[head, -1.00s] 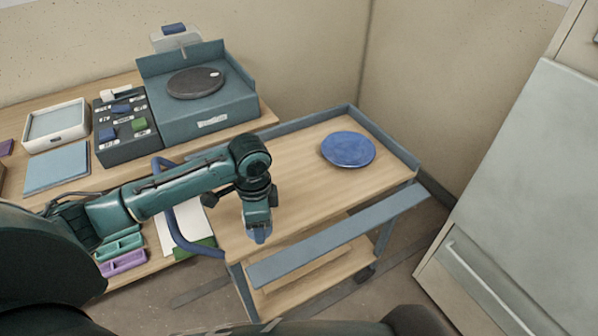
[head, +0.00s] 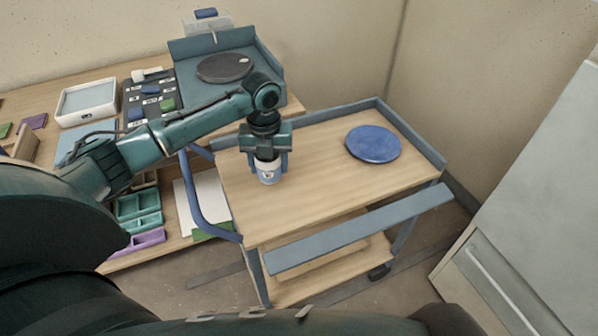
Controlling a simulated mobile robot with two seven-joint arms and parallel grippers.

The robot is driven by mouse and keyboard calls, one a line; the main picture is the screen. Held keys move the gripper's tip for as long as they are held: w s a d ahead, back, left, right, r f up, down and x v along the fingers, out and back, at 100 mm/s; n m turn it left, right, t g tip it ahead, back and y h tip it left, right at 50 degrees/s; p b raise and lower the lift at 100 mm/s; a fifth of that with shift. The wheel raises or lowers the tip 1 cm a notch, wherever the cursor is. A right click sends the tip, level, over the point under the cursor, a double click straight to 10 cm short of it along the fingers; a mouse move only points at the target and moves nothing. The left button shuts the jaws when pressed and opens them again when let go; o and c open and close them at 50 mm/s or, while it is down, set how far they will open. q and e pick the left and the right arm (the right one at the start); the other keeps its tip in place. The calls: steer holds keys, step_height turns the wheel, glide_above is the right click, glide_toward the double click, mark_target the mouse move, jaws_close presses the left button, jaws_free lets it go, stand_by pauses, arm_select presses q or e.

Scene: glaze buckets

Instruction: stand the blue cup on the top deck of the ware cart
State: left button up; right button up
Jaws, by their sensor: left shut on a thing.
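My left gripper (head: 268,163) is shut on a small cup (head: 267,174), pale with blue on it and a small dark mark on its front. The gripper points down, with a finger on either side of the cup, and the cup's upper part is partly hidden. The cup is upright over the left part of the wooden top deck (head: 320,185) of the ware cart. I cannot tell whether its base touches the deck. My right gripper is not in view.
A blue round plate (head: 373,144) lies on the deck's right part. Low blue-grey rails edge the deck's back and right, and a lowered flap (head: 360,230) runs along its front. The deck's middle is clear. A bench with a dark turntable (head: 224,68) stands behind left.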

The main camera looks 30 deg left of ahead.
arm_select(q)
step_height(320, 180, down, 8)
steer(key=shift+f, duration=0.1)
stand_by(0.4)
steer(key=o, duration=1.1)
steer(key=shift+f, duration=0.1)
step_height(320, 180, up, 12)
steer(key=shift+r, duration=0.2)
